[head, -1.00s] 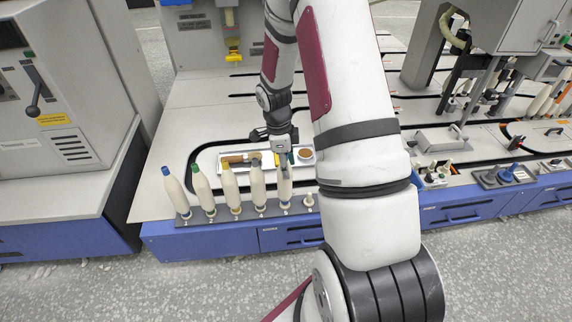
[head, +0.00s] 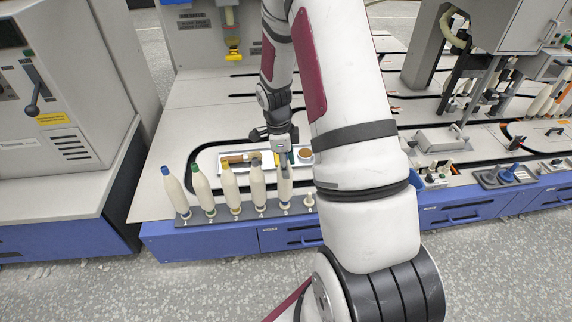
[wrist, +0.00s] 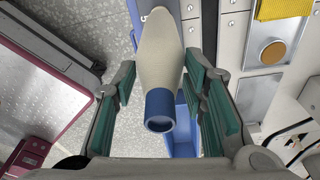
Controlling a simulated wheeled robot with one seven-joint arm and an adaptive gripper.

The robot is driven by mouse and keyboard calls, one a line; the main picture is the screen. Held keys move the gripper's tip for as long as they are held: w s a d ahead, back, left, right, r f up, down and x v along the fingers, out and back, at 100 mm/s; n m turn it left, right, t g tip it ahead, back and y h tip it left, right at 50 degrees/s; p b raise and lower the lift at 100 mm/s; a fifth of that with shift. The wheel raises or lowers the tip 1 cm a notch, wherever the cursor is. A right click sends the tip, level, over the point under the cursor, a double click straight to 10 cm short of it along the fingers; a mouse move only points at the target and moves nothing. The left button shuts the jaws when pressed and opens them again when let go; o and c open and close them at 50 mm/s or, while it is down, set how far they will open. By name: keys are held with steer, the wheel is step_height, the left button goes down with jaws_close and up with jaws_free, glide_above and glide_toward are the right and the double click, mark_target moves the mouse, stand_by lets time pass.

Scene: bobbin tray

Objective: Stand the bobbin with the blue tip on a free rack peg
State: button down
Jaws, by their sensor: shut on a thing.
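The bobbin with the blue tip (wrist: 160,105) is pale and tapered. In the wrist view its blue end faces the camera, between the green finger pads. My gripper (head: 284,168) is shut on it near the top. In the head view this bobbin (head: 285,191) hangs upright over the rack (head: 240,212), right of the grey-tipped bobbin; I cannot tell whether its foot is seated on a peg. The rack's right end has a bare peg (head: 309,200). My fingers hide the bobbin's tip in the head view.
Several bobbins stand on the rack: another blue-tipped one (head: 173,190) at far left, then green-tipped (head: 203,190), yellow-tipped (head: 231,188) and grey-tipped (head: 258,188). The rack is by the table's front edge.

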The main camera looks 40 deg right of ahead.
steer(key=shift+f+b, duration=0.45)
steer(key=shift+f, duration=0.1)
steer(key=c, duration=1.3)
jaws_free()
steer(key=shift+w+a+r+p, duration=0.15)
steer(key=shift+r+p, duration=1.05)
steer(key=shift+r, duration=0.6)
steer(key=shift+w+a+r+p, duration=0.2)
steer(key=shift+r+p, duration=1)
steer(key=shift+r, duration=0.6)
steer(key=shift+w+a+r+p, duration=0.15)
steer(key=shift+r+p, duration=1.05)
steer(key=shift+r, duration=0.6)
